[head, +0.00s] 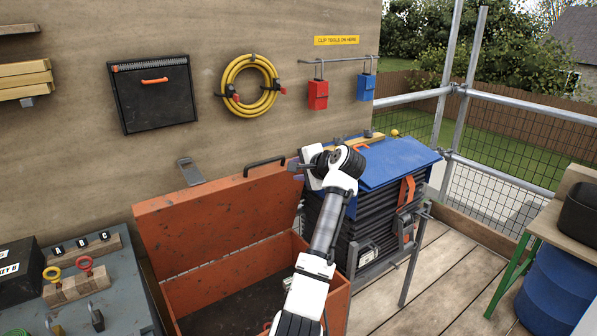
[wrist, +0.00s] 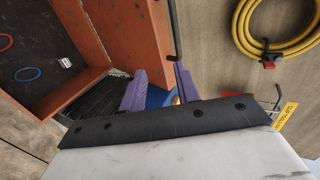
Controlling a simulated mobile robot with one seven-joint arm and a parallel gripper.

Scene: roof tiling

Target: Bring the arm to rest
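My arm reaches up from the bottom of the head view over the right side of an open orange chest (head: 215,205). My gripper (head: 296,168) is small and partly hidden by the wrist there, near the chest lid's right edge and in front of the wall. In the wrist view my gripper (wrist: 161,88) shows two purple fingers standing apart. Nothing is held between them; blue and yellow background shows in the gap.
A stack under a blue cover (head: 385,165) stands right of the wrist. A yellow hose (head: 235,88) and red (head: 318,96) and blue (head: 366,88) tags hang on the wall. A grey bench (head: 110,290) with locks is left. Deck boards (head: 445,265) are clear at right.

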